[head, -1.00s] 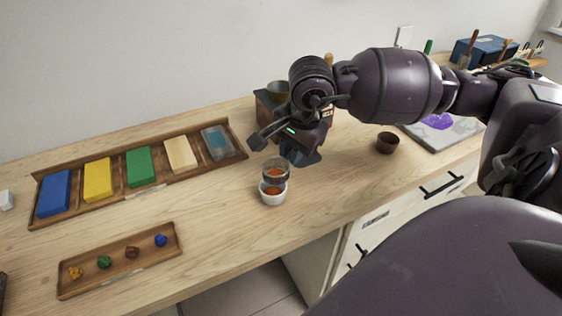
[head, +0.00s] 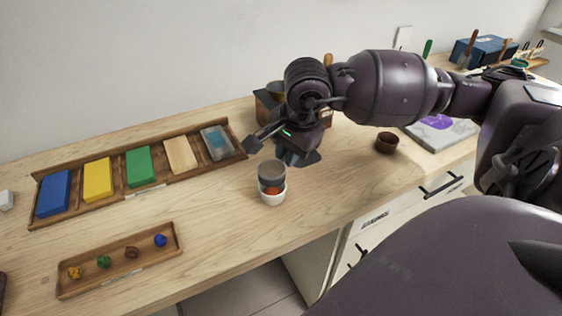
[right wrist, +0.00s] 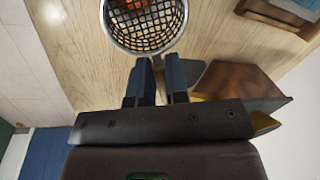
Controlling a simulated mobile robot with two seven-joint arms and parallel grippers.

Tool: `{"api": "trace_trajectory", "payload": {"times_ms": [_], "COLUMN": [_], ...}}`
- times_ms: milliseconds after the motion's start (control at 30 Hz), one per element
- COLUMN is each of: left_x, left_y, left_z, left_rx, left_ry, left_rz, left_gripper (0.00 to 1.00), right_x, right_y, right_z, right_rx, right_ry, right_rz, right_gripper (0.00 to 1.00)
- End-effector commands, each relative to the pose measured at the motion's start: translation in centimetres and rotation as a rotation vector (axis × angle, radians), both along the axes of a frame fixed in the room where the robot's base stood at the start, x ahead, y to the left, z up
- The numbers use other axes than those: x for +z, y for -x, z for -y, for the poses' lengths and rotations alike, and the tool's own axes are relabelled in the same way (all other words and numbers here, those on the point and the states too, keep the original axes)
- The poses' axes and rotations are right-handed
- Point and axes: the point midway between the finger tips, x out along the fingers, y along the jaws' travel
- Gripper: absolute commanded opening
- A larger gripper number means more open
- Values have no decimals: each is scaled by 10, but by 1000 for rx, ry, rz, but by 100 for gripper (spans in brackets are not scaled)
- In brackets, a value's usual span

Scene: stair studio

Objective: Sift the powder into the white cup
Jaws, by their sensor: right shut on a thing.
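The white cup (head: 273,199) stands on the wooden counter, with orange-red powder showing near its top. The sieve (head: 271,172), a dark mesh basket, is directly above the cup and tilted or blurred in the head view. In the right wrist view the round mesh sieve (right wrist: 146,24) shows at the top, with orange powder seen at its upper part. My right gripper (head: 289,158) is shut on the sieve's edge or handle; its two fingers also show in the right wrist view (right wrist: 158,82). The exact grip point is hidden. My left gripper is not in view.
A small brown bowl (head: 387,143) stands right of my gripper. A long wooden tray (head: 100,211) of coloured blocks and a smaller tray (head: 120,280) with small coloured pieces lie left. A wooden box (head: 267,106) is behind my gripper. Counter between the cup and trays is clear.

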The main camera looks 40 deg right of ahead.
Motion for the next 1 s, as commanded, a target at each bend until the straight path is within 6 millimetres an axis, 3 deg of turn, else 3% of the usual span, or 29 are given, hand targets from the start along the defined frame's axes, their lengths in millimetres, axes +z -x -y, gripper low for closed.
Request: {"api": "trace_trajectory", "payload": {"times_ms": [33,167,300,667,1000], "left_x": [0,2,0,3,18], "left_y": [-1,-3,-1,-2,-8], "left_z": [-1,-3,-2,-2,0], "left_rx": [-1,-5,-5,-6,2], "left_ry": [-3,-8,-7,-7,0], "left_rz": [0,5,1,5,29], "left_gripper": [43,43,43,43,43], "right_x": [0,1,-1,4,31], "right_y": [1,0,1,0,0], "right_z": [12,-18,12,9,9], "right_rx": [-6,7,-9,0,-1], "right_ry": [7,-2,7,2,3], "right_rz": [-4,4,-5,1,5], "right_gripper": [0,0,0,0,0]}}
